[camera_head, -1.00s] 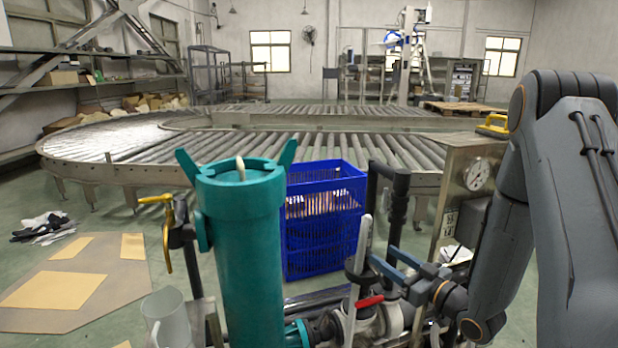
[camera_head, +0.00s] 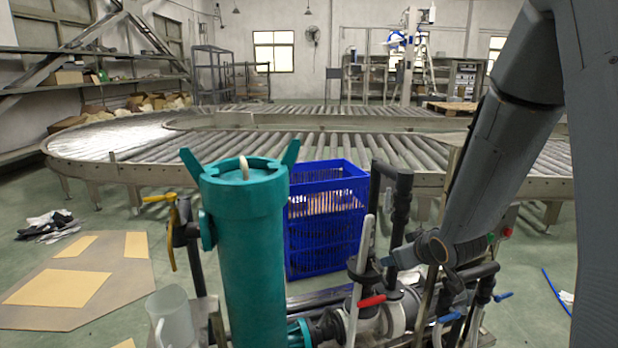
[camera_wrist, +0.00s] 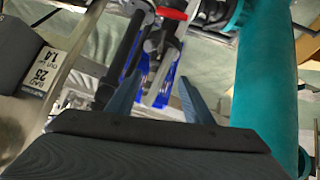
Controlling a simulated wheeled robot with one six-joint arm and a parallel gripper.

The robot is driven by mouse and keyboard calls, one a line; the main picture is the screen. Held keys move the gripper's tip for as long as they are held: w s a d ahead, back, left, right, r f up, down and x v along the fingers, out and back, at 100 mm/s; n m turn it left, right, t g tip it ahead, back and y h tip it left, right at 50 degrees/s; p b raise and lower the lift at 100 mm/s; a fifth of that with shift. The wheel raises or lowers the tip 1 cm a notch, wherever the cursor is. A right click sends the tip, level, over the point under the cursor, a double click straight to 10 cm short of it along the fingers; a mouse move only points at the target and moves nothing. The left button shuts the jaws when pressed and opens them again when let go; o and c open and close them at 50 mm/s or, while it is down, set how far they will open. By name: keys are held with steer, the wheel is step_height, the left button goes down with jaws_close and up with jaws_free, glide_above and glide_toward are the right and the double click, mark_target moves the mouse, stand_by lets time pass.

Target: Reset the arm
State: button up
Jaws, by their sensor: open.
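My arm (camera_head: 510,130) comes down from the upper right in the head view. Its wrist end (camera_head: 432,250) is beside the dark pipes, right of the red-handled valve (camera_head: 372,301); the fingers are hard to make out there. In the wrist view my gripper (camera_wrist: 162,90) shows two blue-grey fingers spread apart with nothing held between them. A pale lever and the blue crate show beyond the fingers. The teal filter housing (camera_head: 245,250) stands upright left of the gripper in the head view, and right of it in the wrist view (camera_wrist: 265,80).
A blue crate (camera_head: 326,240) stands on the floor behind the pipes. A clear jug (camera_head: 170,318) is at the lower left, below a yellow-handled valve (camera_head: 168,225). A roller conveyor (camera_head: 220,152) crosses behind. A labelled metal box (camera_wrist: 45,75) is close at left in the wrist view.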

steer(key=s+a+r+m+g, duration=0.1)
steer(key=s+a+r+g, duration=0.2)
steer(key=s, duration=0.7)
steer(key=s+a+r+m+g+h+p, duration=0.1)
steer(key=s+a+r+g, duration=0.15)
steer(key=s, duration=0.75)
steer(key=s+a+r+m+g, duration=0.15)
steer(key=s+g, duration=0.25)
steer(key=s, duration=0.6)
steer(key=d+r+p, duration=0.3)
steer(key=r+p, duration=0.3)
steer(key=p, duration=0.5)
steer(key=shift+s+r+m+h, duration=0.15)
steer(key=shift+s+m+h, duration=0.05)
steer(key=shift+m+h, duration=0.15)
steer(key=shift+d, duration=0.1)
steer(key=shift+c, duration=0.2)
